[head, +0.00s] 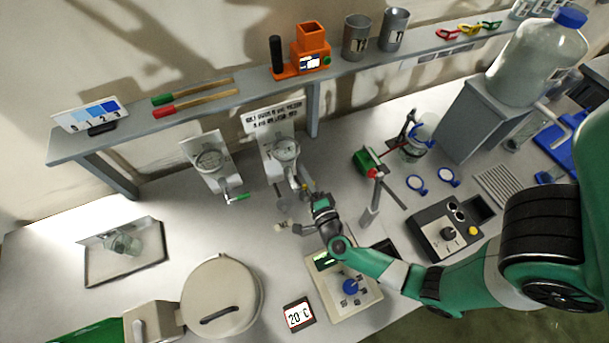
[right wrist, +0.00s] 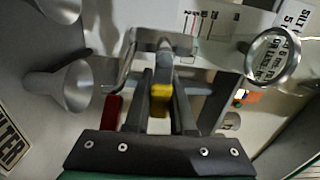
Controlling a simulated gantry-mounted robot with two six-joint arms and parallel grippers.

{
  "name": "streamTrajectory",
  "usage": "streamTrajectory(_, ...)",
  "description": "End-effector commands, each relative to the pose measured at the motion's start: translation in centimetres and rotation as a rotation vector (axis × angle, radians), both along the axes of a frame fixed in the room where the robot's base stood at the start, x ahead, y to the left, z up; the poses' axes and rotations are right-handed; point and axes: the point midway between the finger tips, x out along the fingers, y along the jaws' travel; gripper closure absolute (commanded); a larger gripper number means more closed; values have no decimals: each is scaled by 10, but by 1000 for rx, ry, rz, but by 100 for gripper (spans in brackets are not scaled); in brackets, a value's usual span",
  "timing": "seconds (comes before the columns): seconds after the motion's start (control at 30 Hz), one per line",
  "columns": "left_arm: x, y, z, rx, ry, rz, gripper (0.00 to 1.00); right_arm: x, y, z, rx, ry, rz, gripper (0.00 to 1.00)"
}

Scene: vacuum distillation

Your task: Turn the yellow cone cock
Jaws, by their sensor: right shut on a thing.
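The yellow cone cock (right wrist: 160,97) shows between the two dark fingers of my right gripper (right wrist: 162,85) in the right wrist view. The fingers are shut on it and hide part of it. In the head view my right gripper (head: 309,197) is at the lower right of the right-hand white funnel stand (head: 283,148). A small bit of yellow shows at its fingertips. My left gripper is in neither view.
A grey shelf (head: 230,98) runs behind the stands with tools, an orange device (head: 303,56) and metal cups. A balance-like device (head: 345,290) lies below my right forearm. A retort stand with a green clamp (head: 366,163) is close on the right. The bench left of the gripper is fairly clear.

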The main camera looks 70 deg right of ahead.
Motion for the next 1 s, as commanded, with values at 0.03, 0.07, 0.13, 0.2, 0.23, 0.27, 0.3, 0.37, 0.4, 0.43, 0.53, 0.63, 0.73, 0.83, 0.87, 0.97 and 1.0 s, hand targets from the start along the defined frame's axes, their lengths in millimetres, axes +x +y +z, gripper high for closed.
streamTrajectory(0.03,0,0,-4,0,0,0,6,0,0,-3,21,-24,-1,100)
streamTrajectory(0.07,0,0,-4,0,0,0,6,0,0,-3,31,-34,-1,100)
streamTrajectory(0.13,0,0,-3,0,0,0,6,0,0,-2,40,-42,-1,100)
streamTrajectory(0.2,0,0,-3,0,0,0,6,0,0,-2,39,-41,-1,100)
streamTrajectory(0.23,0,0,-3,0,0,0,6,0,0,-2,40,-40,-1,100)
streamTrajectory(0.27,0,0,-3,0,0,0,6,0,0,-2,40,-40,-1,100)
streamTrajectory(0.3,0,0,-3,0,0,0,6,0,0,-3,40,-40,-1,100)
streamTrajectory(0.37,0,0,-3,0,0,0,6,0,0,-3,39,-40,-1,70)
streamTrajectory(0.4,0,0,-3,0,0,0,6,0,0,-3,39,-40,-1,63)
streamTrajectory(0.43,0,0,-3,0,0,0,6,0,0,-3,39,-40,-1,58)
streamTrajectory(0.53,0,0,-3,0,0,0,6,0,0,-3,39,-39,-1,48)
streamTrajectory(0.63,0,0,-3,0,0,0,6,0,0,-3,39,-38,0,48)
streamTrajectory(0.73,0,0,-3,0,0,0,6,0,0,-3,39,-38,0,48)
streamTrajectory(0.83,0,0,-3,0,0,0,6,0,0,-3,40,-37,0,48)
streamTrajectory(0.87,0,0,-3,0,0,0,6,0,0,-3,40,-37,0,48)
streamTrajectory(0.97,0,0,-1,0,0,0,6,0,0,-2,27,-24,0,48)
streamTrajectory(1.0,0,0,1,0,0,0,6,0,0,0,13,-9,0,48)
